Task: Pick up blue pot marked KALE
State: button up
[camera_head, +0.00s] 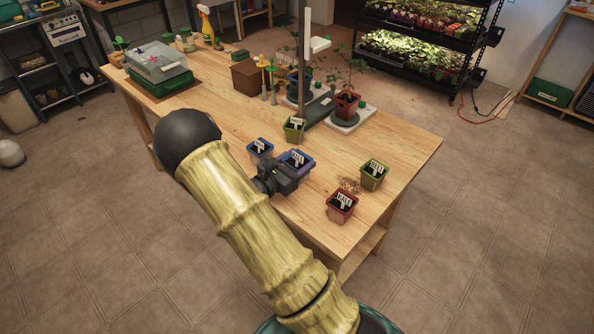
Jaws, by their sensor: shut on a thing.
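A blue pot (304,166) with dark soil and a white label stands upright near the middle of the table; its label seems to read KALE, but it is small. My gripper (285,175) is at its near left side, shut on this pot. The fingertips are mostly hidden by the dark gripper body, and I cannot tell whether the pot touches the tabletop. A second, smaller-looking blue pot (259,152) with a white label stands just to the left, apart from the gripper; its label is too small to read.
A red pot (341,214) with a label like KALE stands near the table's (225,112) front edge. Green pots stand at the right (373,181) and behind (293,134). Spilled soil (349,184) lies between. A post with potted plants stands farther back.

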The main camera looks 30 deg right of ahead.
aim_at(297, 162)
notch_tip(297, 162, up, 6)
jog(key=shift+f, duration=0.25)
dwell(0.5)
